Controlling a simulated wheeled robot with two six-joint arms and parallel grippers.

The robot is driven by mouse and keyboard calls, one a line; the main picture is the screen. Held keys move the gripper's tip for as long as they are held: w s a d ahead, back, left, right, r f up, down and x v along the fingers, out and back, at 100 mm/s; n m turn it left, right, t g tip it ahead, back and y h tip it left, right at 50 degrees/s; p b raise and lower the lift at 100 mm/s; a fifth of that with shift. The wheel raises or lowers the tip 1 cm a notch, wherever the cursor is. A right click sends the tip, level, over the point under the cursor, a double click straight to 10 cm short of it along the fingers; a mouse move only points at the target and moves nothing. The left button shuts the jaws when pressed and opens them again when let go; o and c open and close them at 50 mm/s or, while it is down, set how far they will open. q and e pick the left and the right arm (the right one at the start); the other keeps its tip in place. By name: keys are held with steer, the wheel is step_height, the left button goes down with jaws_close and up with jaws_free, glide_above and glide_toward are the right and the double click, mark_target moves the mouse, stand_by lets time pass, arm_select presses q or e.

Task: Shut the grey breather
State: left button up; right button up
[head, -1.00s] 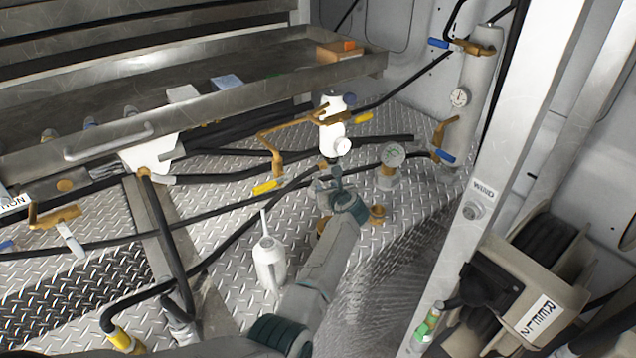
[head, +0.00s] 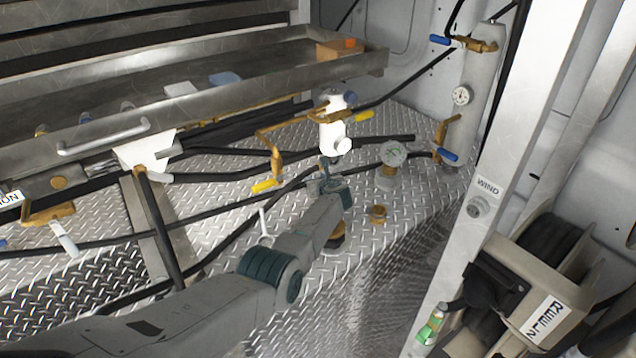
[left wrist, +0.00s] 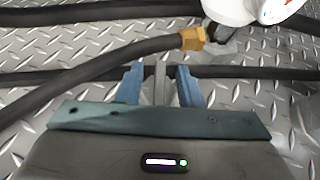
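My left gripper (head: 326,176) is low over the diamond-plate deck, just below the white filter body (head: 333,135). In the left wrist view its two blue fingers (left wrist: 160,78) are apart. A slim grey upright piece (left wrist: 160,88) shows between them with small gaps on both sides; I cannot tell whether it is the grey breather or whether a finger touches it. Grey-handled brass valve (head: 66,238) stands far left. My right gripper is not in view.
Black hoses (head: 220,205) cross the deck, one ending in a brass fitting (left wrist: 192,39). A metal tray (head: 200,95) overhangs behind; a post (head: 487,190) and reel (head: 525,290) stand right.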

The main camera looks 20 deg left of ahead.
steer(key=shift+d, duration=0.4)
arm_select(q)
jaws_close()
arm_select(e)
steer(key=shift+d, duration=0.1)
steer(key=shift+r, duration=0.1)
